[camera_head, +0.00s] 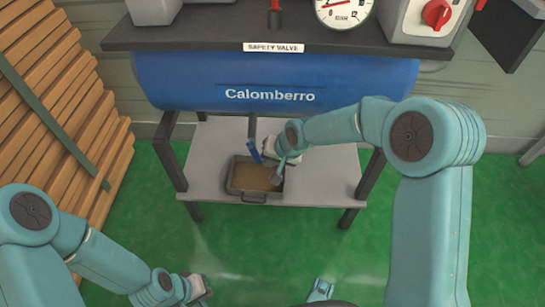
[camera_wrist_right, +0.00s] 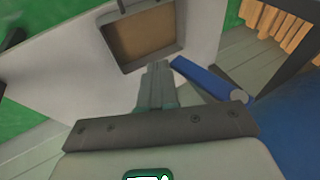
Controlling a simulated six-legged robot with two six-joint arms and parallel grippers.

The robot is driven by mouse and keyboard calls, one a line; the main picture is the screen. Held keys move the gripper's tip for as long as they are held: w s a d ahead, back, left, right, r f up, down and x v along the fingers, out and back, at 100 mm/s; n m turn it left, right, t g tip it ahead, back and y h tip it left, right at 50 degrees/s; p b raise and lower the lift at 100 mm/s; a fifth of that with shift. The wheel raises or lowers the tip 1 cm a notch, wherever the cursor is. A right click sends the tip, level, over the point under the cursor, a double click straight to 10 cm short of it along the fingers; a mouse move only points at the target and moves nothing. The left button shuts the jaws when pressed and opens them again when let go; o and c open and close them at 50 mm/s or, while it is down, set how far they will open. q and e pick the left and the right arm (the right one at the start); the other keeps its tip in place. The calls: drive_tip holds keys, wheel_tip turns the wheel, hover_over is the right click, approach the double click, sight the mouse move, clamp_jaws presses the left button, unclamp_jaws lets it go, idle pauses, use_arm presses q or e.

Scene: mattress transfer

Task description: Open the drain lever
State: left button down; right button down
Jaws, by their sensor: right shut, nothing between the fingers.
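The drain lever (camera_head: 254,152) is a thin blue bar under the blue tank, above the back of a dark tray. It also shows in the right wrist view (camera_wrist_right: 205,79), just right of my fingers. My right gripper (camera_head: 279,178) is shut and empty, pointing down beside the lever on its right in the head view. In the wrist view the closed fingertips (camera_wrist_right: 157,66) look close to the lever; I cannot tell whether they touch it. My left gripper (camera_head: 203,290) is low at the left, far from the lever, and its jaws are too small to read.
The blue Calomberro tank (camera_head: 270,97) hangs above a grey shelf (camera_head: 325,180). The dark tray (camera_head: 232,188) with a brown inside sits on that shelf. A dark top with a gauge (camera_head: 343,10) is above the tank. Wooden slats (camera_head: 60,100) stand at left. The green floor in front is open.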

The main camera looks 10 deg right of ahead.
use_arm(q)
drive_tip(key=shift+w+a+f+b, duration=0.15)
drive_tip(key=shift+a+f+b, duration=0.15)
drive_tip(key=shift+a, duration=0.1)
use_arm(e)
drive_tip(key=shift+w+a+f, duration=0.1)
drive_tip(key=shift+a+f, duration=0.4)
drive_tip(key=shift+a, duration=0.05)
use_arm(q)
drive_tip(key=shift+a, duration=0.1)
use_arm(e)
drive_tip(key=shift+a, duration=0.1)
